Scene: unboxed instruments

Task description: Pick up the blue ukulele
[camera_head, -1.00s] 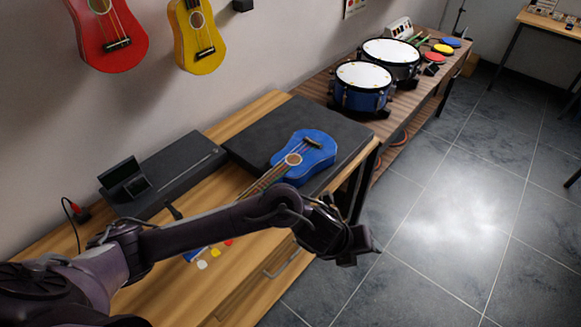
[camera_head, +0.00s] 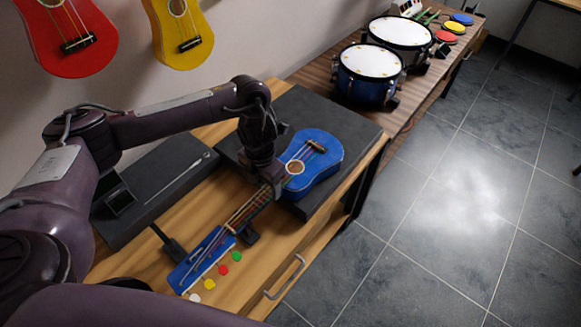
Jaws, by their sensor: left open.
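The blue ukulele (camera_head: 322,165) lies face up on the wooden table. Its body rests on a flat black case, and its neck runs toward the lower left to a blue headstock (camera_head: 204,258). My left gripper (camera_head: 273,185) points down at the neck where it meets the body and hides part of it. The gripper is open. I cannot tell whether its fingers touch the neck. My right gripper is out of view.
The black case (camera_head: 365,133) lies under the ukulele body. A long black box (camera_head: 165,185) lies along the wall. Several coloured picks (camera_head: 223,270) lie near the headstock. Drums (camera_head: 368,62) stand on the far bench. Red (camera_head: 75,50) and yellow (camera_head: 180,45) ukuleles hang on the wall.

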